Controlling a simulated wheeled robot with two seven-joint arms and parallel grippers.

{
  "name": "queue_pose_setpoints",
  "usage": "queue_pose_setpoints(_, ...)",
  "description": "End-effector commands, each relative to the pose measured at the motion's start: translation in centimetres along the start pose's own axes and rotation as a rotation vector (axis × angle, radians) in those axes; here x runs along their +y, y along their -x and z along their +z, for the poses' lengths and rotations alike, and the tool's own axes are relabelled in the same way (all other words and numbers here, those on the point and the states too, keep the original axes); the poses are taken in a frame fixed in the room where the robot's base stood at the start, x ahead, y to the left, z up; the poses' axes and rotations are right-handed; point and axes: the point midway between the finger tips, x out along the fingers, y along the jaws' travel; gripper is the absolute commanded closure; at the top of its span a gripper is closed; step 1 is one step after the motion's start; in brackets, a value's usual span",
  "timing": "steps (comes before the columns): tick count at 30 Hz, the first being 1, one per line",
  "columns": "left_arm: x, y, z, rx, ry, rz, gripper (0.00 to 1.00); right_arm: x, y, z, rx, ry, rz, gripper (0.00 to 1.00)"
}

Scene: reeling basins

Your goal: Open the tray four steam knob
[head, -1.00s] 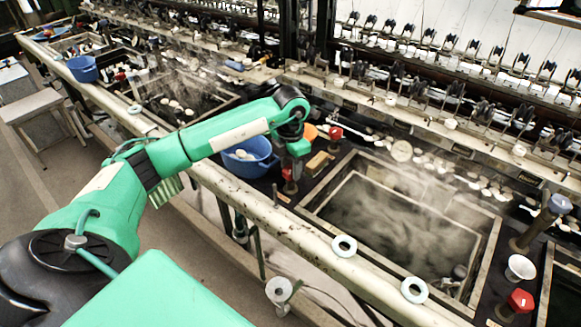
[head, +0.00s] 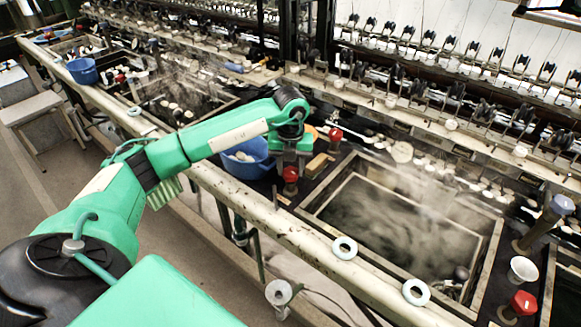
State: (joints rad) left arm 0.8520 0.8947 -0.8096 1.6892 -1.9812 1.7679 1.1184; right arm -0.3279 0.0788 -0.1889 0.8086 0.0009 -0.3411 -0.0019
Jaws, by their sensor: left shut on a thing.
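My left arm reaches in from the left over the blue bowl to a red steam knob (head: 290,174) on the dark bench edge, left of the steaming basin (head: 405,215). My left gripper (head: 291,166) points down and is shut on this red knob; its fingertips are small, and the exact grip is hard to make out. Another red knob (head: 335,134) stands behind it, and one more red knob (head: 522,302) is at the lower right. I cannot read which tray each knob belongs to. My right gripper is not in view.
The blue bowl (head: 250,160) sits just left of and partly behind the gripper. A tan block (head: 317,165) lies close on its right. A pale pipe rail (head: 270,222) runs along the bench front, with white rings (head: 344,247) on it. Steam drifts over the basin.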

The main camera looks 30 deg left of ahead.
Motion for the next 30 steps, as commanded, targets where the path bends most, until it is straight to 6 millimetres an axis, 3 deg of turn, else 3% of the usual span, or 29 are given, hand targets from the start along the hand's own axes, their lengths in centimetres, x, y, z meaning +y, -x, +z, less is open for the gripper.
queue_pose_setpoints(9, 0.0, 0.2, 0.1, -0.004, 0.120, -0.002, 0.82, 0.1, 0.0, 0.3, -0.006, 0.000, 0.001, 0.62)
queue_pose_setpoints(19, 0.0, 0.2, 0.2, -0.005, 0.143, -0.003, 0.82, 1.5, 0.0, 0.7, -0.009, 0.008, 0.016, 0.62)
queue_pose_setpoints(25, 0.0, 0.2, 0.2, -0.005, 0.142, -0.003, 0.82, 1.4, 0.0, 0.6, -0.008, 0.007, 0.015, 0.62)
queue_pose_setpoints(26, 0.0, 0.2, 0.2, -0.005, 0.142, -0.003, 0.56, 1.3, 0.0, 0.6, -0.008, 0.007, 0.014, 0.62)
queue_pose_setpoints(28, 0.0, 0.2, 0.2, -0.004, 0.141, -0.003, 0.42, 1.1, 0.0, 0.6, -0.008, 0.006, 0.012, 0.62)
queue_pose_setpoints(30, 0.0, 0.2, 0.1, -0.004, 0.141, -0.002, 0.38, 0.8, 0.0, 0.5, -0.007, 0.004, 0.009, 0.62)
